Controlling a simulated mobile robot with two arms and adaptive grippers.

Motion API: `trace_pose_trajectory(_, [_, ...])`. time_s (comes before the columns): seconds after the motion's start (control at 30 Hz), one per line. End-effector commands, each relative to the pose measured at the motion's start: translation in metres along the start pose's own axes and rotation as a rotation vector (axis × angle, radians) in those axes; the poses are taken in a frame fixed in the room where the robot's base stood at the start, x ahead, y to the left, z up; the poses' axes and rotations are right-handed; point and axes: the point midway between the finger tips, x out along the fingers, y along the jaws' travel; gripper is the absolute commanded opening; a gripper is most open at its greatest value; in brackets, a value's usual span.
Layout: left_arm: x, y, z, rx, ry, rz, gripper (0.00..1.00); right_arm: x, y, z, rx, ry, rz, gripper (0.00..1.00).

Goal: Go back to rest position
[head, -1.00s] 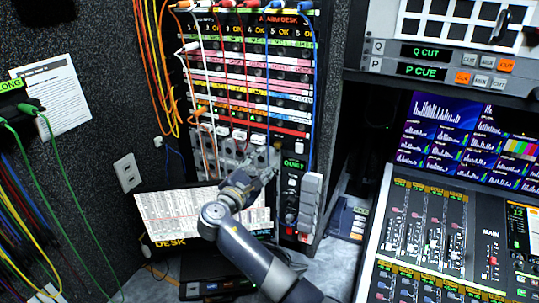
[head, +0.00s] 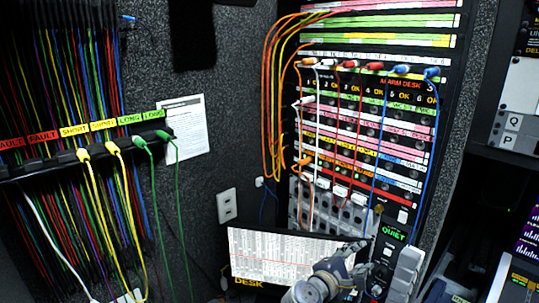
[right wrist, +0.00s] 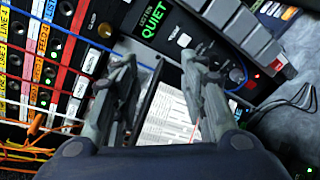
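My right gripper (head: 352,258) is low in the head view, in front of the lower part of the patch panel (head: 358,148) and at the right end of the lit desk sheet (head: 275,254). In the right wrist view my right gripper (right wrist: 158,60) has its two fingers spread apart. Nothing is held between them, and the sheet (right wrist: 168,115) shows through the gap. My left gripper is not in view.
Coloured cables loop at the panel's left side (head: 272,100). A cable rack (head: 40,170) with hanging yellow and green leads is on the left wall. A QUIET display (head: 392,232) and grey keys (head: 407,268) are close right of my gripper. A console (head: 515,285) stands at lower right.

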Motion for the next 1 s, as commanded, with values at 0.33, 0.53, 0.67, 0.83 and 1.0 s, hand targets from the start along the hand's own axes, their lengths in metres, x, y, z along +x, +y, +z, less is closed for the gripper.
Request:
trace_pose_trajectory(0.33, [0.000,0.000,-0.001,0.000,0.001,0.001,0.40,-0.079,-0.219,-0.002,0.619,0.270,-0.585,0.39])
trace_pose_trajectory(0.53, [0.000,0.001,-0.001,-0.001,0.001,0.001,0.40,-0.144,-0.281,0.019,0.891,0.301,-0.876,0.39])
trace_pose_trajectory(0.67, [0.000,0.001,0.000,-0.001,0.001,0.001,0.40,-0.174,-0.298,0.032,0.996,0.297,-1.001,0.39])
trace_pose_trajectory(0.83, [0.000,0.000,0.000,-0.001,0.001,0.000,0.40,-0.208,-0.311,0.048,1.097,0.286,-1.130,0.39])
trace_pose_trajectory(1.0, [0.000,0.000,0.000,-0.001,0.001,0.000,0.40,-0.240,-0.319,0.064,1.175,0.268,-1.246,0.39])
